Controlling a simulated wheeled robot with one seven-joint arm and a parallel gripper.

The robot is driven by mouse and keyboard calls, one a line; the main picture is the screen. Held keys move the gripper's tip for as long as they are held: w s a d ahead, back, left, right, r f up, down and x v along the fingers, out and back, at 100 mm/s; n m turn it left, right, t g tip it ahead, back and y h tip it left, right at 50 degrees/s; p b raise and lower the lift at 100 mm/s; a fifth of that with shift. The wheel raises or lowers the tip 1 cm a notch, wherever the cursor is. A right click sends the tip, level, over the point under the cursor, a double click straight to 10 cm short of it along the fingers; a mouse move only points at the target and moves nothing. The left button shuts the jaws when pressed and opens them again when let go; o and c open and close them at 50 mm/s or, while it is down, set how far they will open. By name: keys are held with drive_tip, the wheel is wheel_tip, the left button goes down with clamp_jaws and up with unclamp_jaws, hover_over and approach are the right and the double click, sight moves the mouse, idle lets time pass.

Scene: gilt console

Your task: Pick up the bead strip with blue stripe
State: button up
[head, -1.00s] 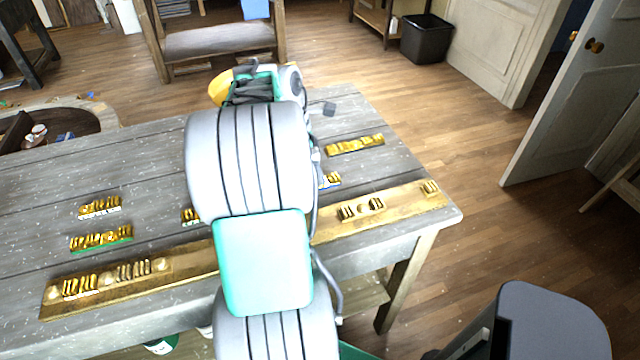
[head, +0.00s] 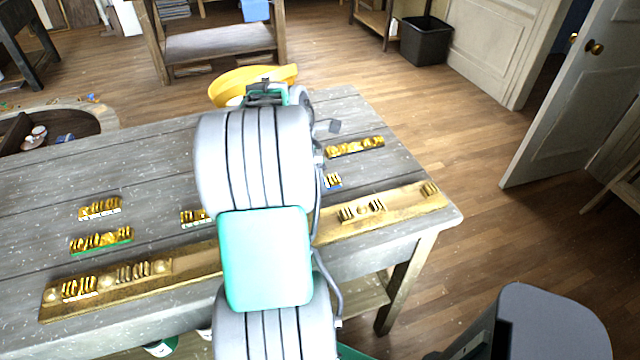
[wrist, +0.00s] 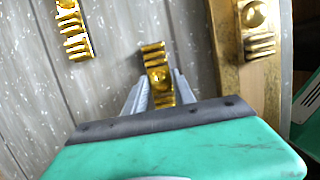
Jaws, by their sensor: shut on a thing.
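The bead strip with blue stripe (head: 333,181) is a short gilt piece at the right of the table, partly hidden by my arm in the head view. My gripper is hidden behind my arm in the head view. I cannot tell whether the strip is clear of the table.
A gilt rail (head: 410,202) with mounted pieces runs along the near edge of the grey table (head: 150,150). Another gilt strip (head: 355,146) lies farther back. Strips with white (head: 100,208) and green (head: 101,241) edges lie left.

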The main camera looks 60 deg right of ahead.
clamp_jaws()
drive_tip(key=shift+r, duration=0.1)
